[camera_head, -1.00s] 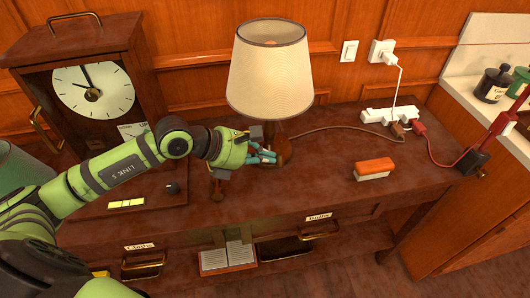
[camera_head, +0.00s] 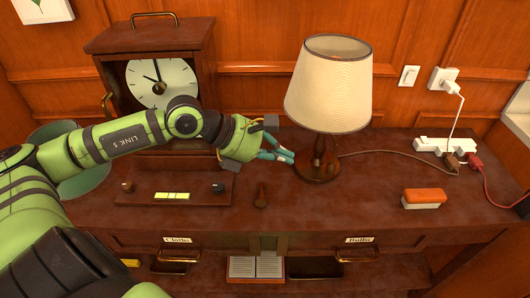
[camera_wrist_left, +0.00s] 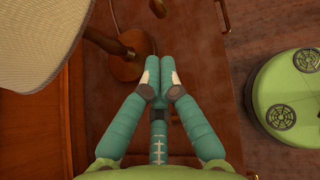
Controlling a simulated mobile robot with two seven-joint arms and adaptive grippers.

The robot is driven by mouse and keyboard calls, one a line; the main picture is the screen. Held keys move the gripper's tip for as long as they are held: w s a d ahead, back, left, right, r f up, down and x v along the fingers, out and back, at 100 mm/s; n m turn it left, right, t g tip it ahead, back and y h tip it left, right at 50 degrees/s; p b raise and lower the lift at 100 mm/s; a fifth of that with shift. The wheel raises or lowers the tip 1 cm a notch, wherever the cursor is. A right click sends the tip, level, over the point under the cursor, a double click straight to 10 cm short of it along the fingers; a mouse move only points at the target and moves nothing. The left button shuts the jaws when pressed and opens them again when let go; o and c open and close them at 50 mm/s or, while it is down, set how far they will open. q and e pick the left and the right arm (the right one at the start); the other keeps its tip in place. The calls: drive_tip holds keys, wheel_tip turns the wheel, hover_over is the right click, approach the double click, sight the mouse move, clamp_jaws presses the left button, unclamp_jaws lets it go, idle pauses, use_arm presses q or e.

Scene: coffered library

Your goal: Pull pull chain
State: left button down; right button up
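The table lamp with a cream shade (camera_head: 330,85) and dark wooden base (camera_head: 317,168) stands upright on the desk. I cannot make out a pull chain in the head view. My left gripper (camera_head: 288,158) is just left of the lamp's stem, below the shade, pointing right. In the left wrist view its teal fingers (camera_wrist_left: 159,66) come together at the tips, with nothing seen between them. The lamp base (camera_wrist_left: 125,68) is beyond and left of the fingertips there. A small brown knob-like thing (camera_wrist_left: 158,8) shows at the top edge; I cannot tell what it is. My right gripper is out of view.
A clock (camera_head: 160,82) stands behind my left arm. A control panel (camera_head: 172,188) and a small wooden lever (camera_head: 261,196) are in front. An orange-topped eraser (camera_head: 424,198) and a white power strip (camera_head: 445,146) lie to the right. The desk between lamp and eraser is clear.

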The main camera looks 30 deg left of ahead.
use_arm(q)
drive_tip(key=v, duration=0.4)
drive_tip(key=shift+s+a+r, duration=0.1)
drive_tip(key=shift+s+r, duration=0.15)
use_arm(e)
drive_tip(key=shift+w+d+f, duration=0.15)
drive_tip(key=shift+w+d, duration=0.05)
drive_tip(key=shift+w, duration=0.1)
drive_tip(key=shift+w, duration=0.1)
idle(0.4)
